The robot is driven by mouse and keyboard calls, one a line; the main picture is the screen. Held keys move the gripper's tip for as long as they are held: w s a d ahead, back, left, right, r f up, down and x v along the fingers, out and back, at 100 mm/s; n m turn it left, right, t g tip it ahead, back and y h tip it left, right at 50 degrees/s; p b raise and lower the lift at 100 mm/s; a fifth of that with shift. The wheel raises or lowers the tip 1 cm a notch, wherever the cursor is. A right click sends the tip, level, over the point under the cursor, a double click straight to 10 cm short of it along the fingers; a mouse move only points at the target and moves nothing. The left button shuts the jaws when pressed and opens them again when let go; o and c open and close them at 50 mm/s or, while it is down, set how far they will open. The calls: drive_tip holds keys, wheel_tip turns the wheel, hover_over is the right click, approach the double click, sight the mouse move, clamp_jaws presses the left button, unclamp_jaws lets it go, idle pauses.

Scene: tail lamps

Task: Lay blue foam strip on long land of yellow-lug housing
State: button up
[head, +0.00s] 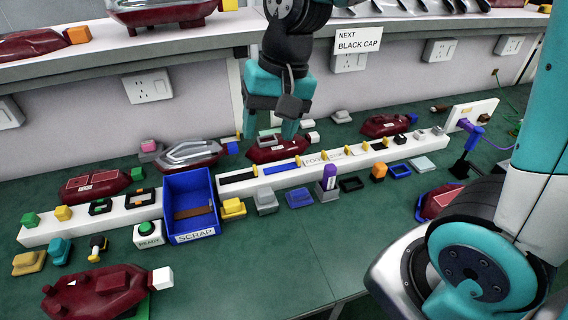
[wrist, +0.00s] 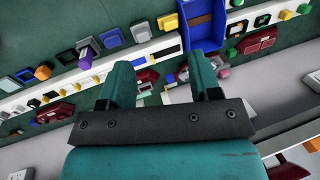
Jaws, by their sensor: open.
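The blue foam strip (head: 281,168) lies flat on the long white rack (head: 345,162), to the right of a black strip (head: 237,177). My gripper (head: 268,131) is open and empty, with its fingers pointing down behind the blue strip, over or near a dark red housing (head: 268,152). In the wrist view my gripper (wrist: 160,74) shows two teal fingers spread apart with nothing held. That housing's lug (head: 314,137) looks pale, and I cannot tell whether it is yellow.
A blue scrap bin (head: 191,236) stands left of the rack. A clear-topped housing (head: 190,155) and another red housing (head: 385,125) sit behind the rack. Coloured blocks line the front. A red housing (head: 100,292) lies front left. The green table's front middle is clear.

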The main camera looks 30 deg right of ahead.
drive_tip(key=w+d+f+m+h, duration=0.1)
drive_tip(key=w+d+f+m, duration=0.4)
drive_tip(key=w+f+m, duration=0.4)
drive_tip(key=m+h, duration=0.2)
drive_tip(key=m, duration=0.6)
approach(284, 167)
drive_tip(key=shift+w+d+f+m+g, duration=0.1)
drive_tip(key=shift+w+f+m+g, duration=0.05)
drive_tip(key=shift+f, duration=0.35)
drive_tip(key=shift+w+d+f+m+g, duration=0.1)
drive_tip(key=shift+w+f+m+g, duration=0.05)
drive_tip(key=shift+f, duration=0.4)
drive_tip(key=shift+f+p, duration=0.95)
drive_tip(key=shift+f, duration=2)
drive_tip(key=c, duration=1)
